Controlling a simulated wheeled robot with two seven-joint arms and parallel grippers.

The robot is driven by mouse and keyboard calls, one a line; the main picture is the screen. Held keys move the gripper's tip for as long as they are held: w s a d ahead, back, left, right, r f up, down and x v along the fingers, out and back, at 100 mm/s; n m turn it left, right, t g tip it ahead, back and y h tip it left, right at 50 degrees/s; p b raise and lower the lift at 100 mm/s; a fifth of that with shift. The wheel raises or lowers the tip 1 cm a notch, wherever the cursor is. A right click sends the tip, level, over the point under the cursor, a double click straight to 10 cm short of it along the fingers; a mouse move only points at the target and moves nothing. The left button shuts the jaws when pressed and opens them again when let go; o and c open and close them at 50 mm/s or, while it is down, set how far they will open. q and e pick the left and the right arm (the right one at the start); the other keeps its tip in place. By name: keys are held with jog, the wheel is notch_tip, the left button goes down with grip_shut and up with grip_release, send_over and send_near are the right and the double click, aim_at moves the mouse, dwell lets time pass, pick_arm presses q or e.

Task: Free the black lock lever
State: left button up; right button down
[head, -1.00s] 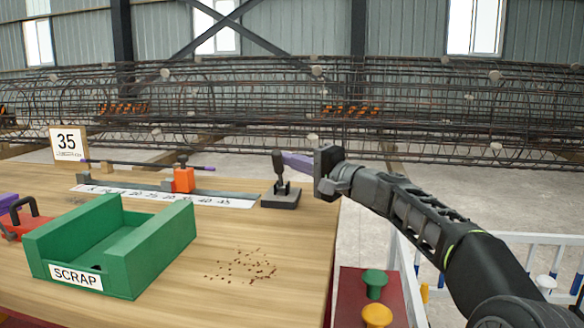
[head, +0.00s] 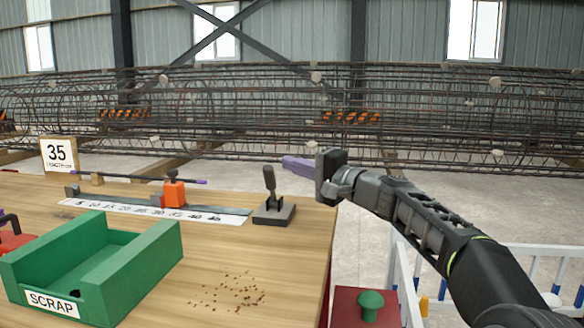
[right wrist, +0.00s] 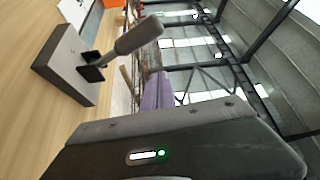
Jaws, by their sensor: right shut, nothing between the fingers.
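The black lock lever (head: 269,180) stands nearly upright, leaning slightly left, on its dark grey block (head: 274,214) near the bench's back right edge. The lever (right wrist: 138,37) and its block (right wrist: 62,63) also show in the right wrist view. My right gripper (head: 288,162) has purple fingers, which are shut and empty. They are just right of the lever's top and look apart from it. The purple fingers (right wrist: 158,92) show below the lever's grip in the right wrist view.
A ruler strip (head: 150,212) with an orange block (head: 174,194) and a thin bar lies left of the lever. A green SCRAP tray (head: 150,262) stands in front. Brown crumbs (head: 232,292) lie on the bench. A green button (head: 371,300) is at the right.

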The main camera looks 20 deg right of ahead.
jog(key=f+v, duration=0.1)
jog(key=v, duration=0.8)
jog(key=shift+s+f, duration=0.2)
jog(key=shift+f, duration=0.1)
jog(key=shift+d, duration=0.15)
